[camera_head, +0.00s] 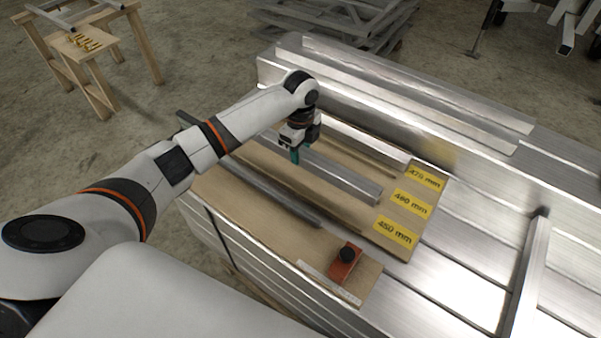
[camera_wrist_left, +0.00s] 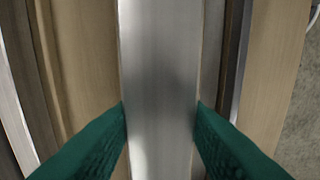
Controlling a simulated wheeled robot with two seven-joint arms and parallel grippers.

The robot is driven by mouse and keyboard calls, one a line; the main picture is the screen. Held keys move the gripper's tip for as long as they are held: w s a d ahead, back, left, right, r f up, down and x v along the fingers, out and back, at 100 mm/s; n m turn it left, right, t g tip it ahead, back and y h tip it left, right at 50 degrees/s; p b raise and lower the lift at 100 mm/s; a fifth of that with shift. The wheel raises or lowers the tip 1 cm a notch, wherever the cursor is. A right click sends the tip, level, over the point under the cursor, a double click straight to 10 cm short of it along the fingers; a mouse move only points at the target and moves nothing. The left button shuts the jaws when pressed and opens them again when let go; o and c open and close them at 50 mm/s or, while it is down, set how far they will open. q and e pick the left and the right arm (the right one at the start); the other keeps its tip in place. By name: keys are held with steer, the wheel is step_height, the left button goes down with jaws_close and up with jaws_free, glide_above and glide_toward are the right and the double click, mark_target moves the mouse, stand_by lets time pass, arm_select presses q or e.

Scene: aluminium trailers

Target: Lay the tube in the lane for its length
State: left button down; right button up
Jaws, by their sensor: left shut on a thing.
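A square aluminium tube (camera_head: 342,178) runs lengthwise over the wooden lane board (camera_head: 398,248). Its right end is close to the 460 mm label (camera_head: 409,203). My left gripper (camera_head: 296,154) is shut on the tube; in the left wrist view its green fingers press both sides of the tube (camera_wrist_left: 158,60). I cannot tell whether the tube touches the board or hangs just above it. The upper label (camera_head: 425,178) seems to read 475 mm, and the lower label (camera_head: 396,230) reads 450 mm. My right gripper is not in view.
A thin grey bar (camera_head: 270,193) lies along the board's near side. A red block with a black knob (camera_head: 346,262) sits at the near right. Raised aluminium profiles (camera_head: 400,98) border the far side. A wooden stand (camera_head: 82,45) is at the far left.

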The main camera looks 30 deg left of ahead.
mark_target(300, 150)
arm_select(q)
steer(key=shift+w+f+b, duration=0.1)
steer(key=shift+f+b, duration=0.2)
steer(key=shift+f, duration=3.3)
steer(key=c, duration=0.9)
jaws_free()
steer(key=shift+f, duration=0.15)
step_height(300, 150, up, 12)
steer(key=shift+r+p, duration=0.15)
steer(key=shift+p, duration=0.45)
